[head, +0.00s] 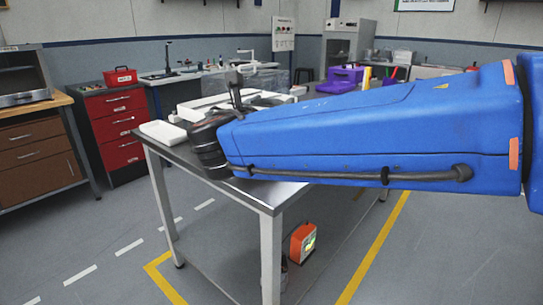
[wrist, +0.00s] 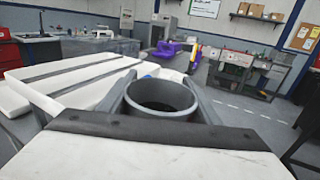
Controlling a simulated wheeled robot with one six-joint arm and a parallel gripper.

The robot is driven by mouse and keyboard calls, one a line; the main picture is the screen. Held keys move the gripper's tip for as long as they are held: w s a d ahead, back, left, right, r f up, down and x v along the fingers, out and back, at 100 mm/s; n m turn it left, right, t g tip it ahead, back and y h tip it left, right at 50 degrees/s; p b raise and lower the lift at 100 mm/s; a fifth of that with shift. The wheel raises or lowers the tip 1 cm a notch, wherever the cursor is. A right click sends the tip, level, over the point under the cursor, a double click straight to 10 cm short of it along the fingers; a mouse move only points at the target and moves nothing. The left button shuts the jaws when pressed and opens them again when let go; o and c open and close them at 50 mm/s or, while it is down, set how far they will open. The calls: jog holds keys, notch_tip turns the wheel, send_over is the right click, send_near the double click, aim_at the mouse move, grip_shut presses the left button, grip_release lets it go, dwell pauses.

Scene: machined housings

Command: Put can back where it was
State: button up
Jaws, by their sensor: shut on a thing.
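In the wrist view my gripper (wrist: 162,92) is shut on a grey, open-topped cylindrical can (wrist: 160,108), with one finger on each side of it. The can is upright and its dark inside faces the camera. Its lower part is hidden behind a dark bar, so I cannot tell whether it touches anything below. In the head view my gripper (head: 237,92) is over the far part of the metal table (head: 265,194), largely behind my blue arm. I cannot make out the can there.
White blocks (wrist: 75,84) lie left of the can; a white slab (head: 163,132) is at the table's left edge. An orange device (head: 302,242) stands on the lower shelf. Purple items (head: 345,74) are farther back. Floor left of the table is clear.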

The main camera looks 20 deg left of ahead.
notch_tip(320, 180, down, 12)
jog(key=shift+f, duration=0.15)
dwell(0.4)
jog(key=shift+f, duration=0.1)
jog(key=o, duration=1.1)
jog(key=s, duration=1.2)
